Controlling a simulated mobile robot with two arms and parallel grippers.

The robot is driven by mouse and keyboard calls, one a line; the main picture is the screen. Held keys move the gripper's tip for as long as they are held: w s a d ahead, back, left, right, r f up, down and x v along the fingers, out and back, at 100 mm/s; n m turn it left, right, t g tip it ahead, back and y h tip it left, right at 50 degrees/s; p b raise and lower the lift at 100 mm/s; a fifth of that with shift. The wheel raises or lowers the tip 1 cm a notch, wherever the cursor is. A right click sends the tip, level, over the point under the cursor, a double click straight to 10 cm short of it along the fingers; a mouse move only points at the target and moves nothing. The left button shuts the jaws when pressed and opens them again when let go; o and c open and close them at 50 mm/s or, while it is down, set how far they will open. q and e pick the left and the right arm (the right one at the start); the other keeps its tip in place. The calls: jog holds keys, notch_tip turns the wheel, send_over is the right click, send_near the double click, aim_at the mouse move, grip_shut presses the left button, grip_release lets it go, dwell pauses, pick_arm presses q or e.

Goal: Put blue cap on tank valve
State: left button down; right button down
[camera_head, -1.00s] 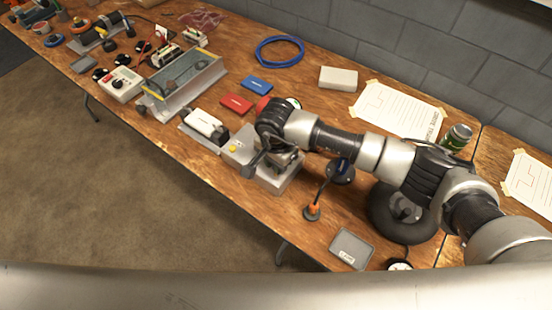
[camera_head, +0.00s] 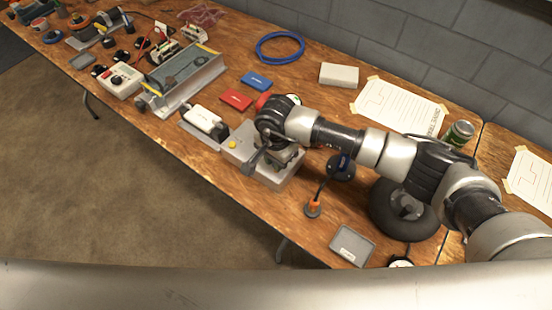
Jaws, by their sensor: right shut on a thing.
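My right gripper (camera_head: 281,158) reaches in from the right and points down over a grey box with a yellow button (camera_head: 243,150). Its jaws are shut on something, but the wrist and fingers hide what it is. I cannot tell whether this is the blue cap. I cannot clearly make out the tank valve. A red round thing (camera_head: 264,101) is partly hidden behind the wrist. My left gripper is not in view.
A black wheel (camera_head: 392,222) lies under my right arm. An orange-based stick (camera_head: 313,207) and a grey tray (camera_head: 352,246) are near the front edge. A metal trough (camera_head: 205,82), blue cable coil (camera_head: 280,47) and a can (camera_head: 459,133) stand around.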

jog(key=shift+f+b, duration=1.4)
dwell(0.4)
jog(key=c, duration=0.9)
grip_release()
jog(key=shift+c, duration=0.2)
jog(key=shift+r, duration=0.1)
notch_tip(320, 180, up, 11)
jog(key=shift+f+b, duration=0.15)
jog(key=shift+b, duration=0.65)
